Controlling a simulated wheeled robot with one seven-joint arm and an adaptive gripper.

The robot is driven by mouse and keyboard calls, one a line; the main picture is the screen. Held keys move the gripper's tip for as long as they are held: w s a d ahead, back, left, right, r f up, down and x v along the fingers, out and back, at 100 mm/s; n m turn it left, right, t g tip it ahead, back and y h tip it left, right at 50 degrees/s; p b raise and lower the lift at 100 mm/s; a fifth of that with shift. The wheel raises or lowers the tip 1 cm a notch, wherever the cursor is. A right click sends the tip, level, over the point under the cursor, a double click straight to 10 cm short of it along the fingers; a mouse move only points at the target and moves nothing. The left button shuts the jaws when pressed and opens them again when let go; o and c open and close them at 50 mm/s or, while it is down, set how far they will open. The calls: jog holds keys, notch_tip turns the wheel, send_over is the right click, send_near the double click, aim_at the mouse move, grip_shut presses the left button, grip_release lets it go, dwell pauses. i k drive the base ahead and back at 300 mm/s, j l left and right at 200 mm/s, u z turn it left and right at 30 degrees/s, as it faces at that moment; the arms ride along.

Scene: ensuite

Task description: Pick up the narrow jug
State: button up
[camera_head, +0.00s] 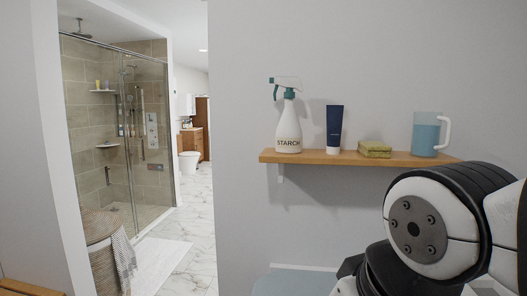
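The narrow jug (426,136) stands upright at the right end of a wooden wall shelf (318,158). It is see-through blue with a paler upper part, and its white handle points right. Nothing touches it. My arm shows at the lower right, below and in front of the shelf's right end. My gripper's fingers are not in view.
A white starch spray bottle (288,122), a dark blue tube (334,130) and a yellow-green sponge-like block (375,149) share the shelf. A pale blue surface (295,284) is below. A glass shower, basket (100,228) and open marble floor (200,225) are at left.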

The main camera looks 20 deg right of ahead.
aim_at(427, 126)
jog(key=z, duration=1.1)
